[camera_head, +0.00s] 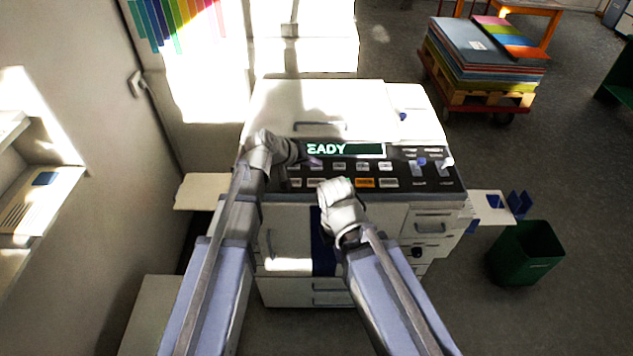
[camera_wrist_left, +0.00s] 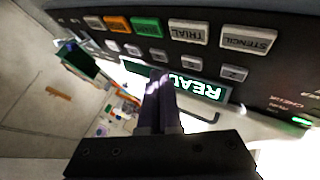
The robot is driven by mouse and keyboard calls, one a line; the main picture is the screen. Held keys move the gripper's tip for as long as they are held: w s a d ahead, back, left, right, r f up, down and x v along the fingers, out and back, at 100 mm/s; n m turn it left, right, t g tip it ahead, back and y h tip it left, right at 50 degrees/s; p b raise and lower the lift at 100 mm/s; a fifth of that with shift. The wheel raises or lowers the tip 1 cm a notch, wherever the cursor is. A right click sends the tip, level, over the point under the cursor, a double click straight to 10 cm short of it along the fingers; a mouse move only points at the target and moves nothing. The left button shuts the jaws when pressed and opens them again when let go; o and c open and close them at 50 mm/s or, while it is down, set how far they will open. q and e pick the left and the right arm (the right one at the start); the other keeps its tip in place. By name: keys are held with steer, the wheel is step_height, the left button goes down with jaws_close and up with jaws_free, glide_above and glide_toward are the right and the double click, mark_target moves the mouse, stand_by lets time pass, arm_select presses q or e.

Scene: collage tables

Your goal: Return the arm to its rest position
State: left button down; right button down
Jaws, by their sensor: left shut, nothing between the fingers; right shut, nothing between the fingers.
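My left gripper (camera_head: 313,161) is over the dark control panel (camera_head: 400,172) of a large white copier-like machine (camera_head: 270,98). Its dark fingers are shut and empty. In the left wrist view the closed fingers (camera_wrist_left: 160,78) point at the panel, in front of the lit green display (camera_wrist_left: 205,88) reading "READY". I cannot tell whether the tips touch it. My right gripper (camera_head: 336,190) is lower, by the panel's front edge; its fingers are mostly hidden by its wrist, and nothing shows held in it. Both arms reach forward from the bottom of the head view.
Buttons in grey, orange and green line the panel. A side shelf (camera_head: 200,190) juts out left of the machine, near the wall. A tray (camera_head: 488,208) and a green bin (camera_head: 525,252) stand at the right. A loaded pallet (camera_head: 490,97) is farther back. The floor between them is clear.

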arm_select(q)
steer(key=s+a+f+m+g+y, duration=0.1)
steer(key=s+f+g+y, duration=0.1)
steer(key=s, duration=0.6)
steer(key=s+a+f+m+g+y, duration=0.1)
steer(key=s+a+f+g+y, duration=0.1)
steer(key=s, duration=0.7)
steer(key=s+a+f+m+g+y, duration=0.1)
steer(key=s+y, duration=0.3)
steer(key=s, duration=0.5)
steer(key=shift+a+f+g, duration=0.7)
steer(key=shift+f+g, duration=0.05)
steer(key=shift+g, duration=0.05)
